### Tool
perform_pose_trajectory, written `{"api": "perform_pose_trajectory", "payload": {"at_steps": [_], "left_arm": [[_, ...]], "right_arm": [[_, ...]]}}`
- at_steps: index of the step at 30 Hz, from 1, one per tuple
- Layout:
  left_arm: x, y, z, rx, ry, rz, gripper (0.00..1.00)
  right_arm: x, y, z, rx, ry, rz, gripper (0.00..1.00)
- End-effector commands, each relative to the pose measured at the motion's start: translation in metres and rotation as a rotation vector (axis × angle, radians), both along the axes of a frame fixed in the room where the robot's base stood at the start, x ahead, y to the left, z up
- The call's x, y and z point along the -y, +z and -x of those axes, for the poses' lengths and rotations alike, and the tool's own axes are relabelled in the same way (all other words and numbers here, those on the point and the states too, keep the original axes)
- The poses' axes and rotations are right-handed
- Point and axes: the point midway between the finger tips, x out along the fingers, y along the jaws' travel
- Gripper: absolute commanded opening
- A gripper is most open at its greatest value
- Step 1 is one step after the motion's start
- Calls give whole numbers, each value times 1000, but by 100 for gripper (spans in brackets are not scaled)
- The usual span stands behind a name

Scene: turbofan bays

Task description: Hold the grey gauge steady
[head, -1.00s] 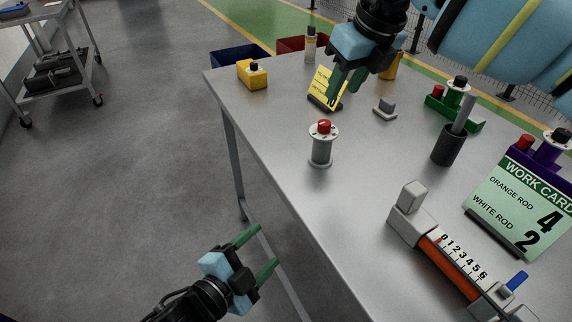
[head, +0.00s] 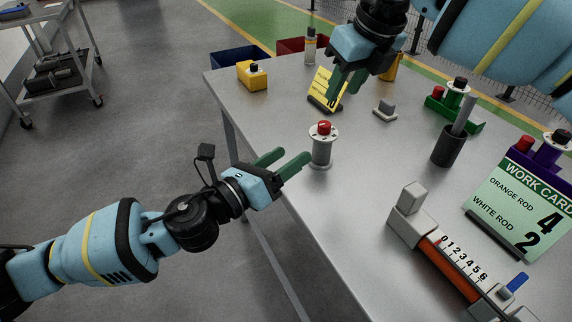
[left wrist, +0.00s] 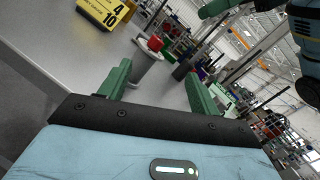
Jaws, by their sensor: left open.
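The grey gauge (head: 321,152) is a flanged upright cylinder with a red knob, standing near the table's left edge. In the left wrist view the gauge (left wrist: 146,68) shows beyond and between the fingertips. My left gripper (head: 293,156) is open and empty, just left of the gauge at the table edge, its fingers pointing toward it. Its fingers also show spread in the left wrist view (left wrist: 160,75). My right gripper (head: 347,84) hangs fingers down above the table, behind the gauge, in front of a yellow card; its fingers look apart with nothing visible between them.
A measuring fixture (head: 408,229) with an orange rod and scale lies at front right, beside a work card (head: 519,207). A dark cup (head: 447,149) with a grey rod, a small grey block (head: 385,111) and a yellow block (head: 252,77) stand on the table. Table around the gauge is clear.

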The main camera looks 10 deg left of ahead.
Motion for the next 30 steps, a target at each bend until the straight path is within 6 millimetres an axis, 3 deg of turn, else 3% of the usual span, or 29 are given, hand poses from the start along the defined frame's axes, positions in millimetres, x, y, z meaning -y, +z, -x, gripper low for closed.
{"api": "perform_pose_trajectory", "payload": {"at_steps": [3,9,20,30], "left_arm": [[1,-18,-14,111,-13,-188,63],[1,-36,-24,220,-35,-367,63],[4,-39,-29,240,-41,-399,63],[38,-39,-65,240,-40,-397,63]], "right_arm": [[0,0,0,0,0,0,36],[0,0,0,0,0,0,36],[0,0,0,0,0,0,36],[0,0,0,0,0,0,36]]}}
